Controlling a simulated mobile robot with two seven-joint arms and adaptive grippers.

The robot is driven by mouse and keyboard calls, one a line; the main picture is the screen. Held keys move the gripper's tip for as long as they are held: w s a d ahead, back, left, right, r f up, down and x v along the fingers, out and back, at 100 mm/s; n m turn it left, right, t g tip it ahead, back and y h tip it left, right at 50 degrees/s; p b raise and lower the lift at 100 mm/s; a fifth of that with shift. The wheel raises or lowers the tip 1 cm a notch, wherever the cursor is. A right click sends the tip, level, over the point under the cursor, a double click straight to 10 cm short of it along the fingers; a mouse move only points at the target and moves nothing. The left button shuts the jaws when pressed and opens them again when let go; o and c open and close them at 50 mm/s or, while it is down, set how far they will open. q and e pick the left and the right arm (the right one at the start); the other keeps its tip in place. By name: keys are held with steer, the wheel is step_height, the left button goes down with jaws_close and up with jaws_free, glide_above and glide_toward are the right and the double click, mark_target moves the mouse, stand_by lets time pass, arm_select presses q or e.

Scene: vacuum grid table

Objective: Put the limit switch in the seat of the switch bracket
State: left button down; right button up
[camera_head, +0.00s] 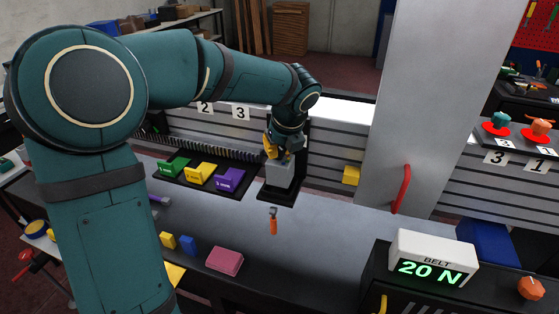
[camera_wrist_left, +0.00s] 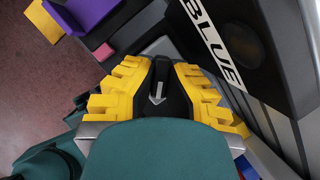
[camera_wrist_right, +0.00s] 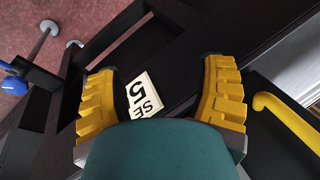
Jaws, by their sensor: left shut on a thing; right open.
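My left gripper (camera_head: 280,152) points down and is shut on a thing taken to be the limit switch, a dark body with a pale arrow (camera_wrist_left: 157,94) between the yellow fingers. A grey block (camera_head: 279,174) shows just below the fingers; I cannot tell whether it is part of the held thing. Below and behind is a black stand (camera_head: 277,195) with a flat base and an upright, perhaps the switch bracket; its seat is hidden. A black panel marked BLUE (camera_wrist_left: 255,45) is close beside the gripper. My right gripper (camera_wrist_right: 158,70) is open and empty, outside the head view.
Green, yellow and purple blocks (camera_head: 201,172) sit on a black tray left of the stand. An orange-handled tool (camera_head: 272,222) and a pink block (camera_head: 225,260) lie in front. A grey column (camera_head: 420,110) with a red handle stands right. A yellow hook (camera_wrist_right: 288,122) is beside my right gripper.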

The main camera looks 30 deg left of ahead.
arm_select(q)
steer(key=shift+f, duration=1.45)
steer(key=c, duration=1.1)
jaws_free()
steer(key=shift+f, duration=0.15)
steer(key=shift+c, duration=0.2)
steer(key=shift+d+r, duration=0.15)
steer(key=shift+r, duration=0.4)
steer(key=p+v, duration=0.2)
steer(key=v, duration=0.9)
steer(key=shift+s+r, duration=0.1)
steer(key=shift+s, duration=0.05)
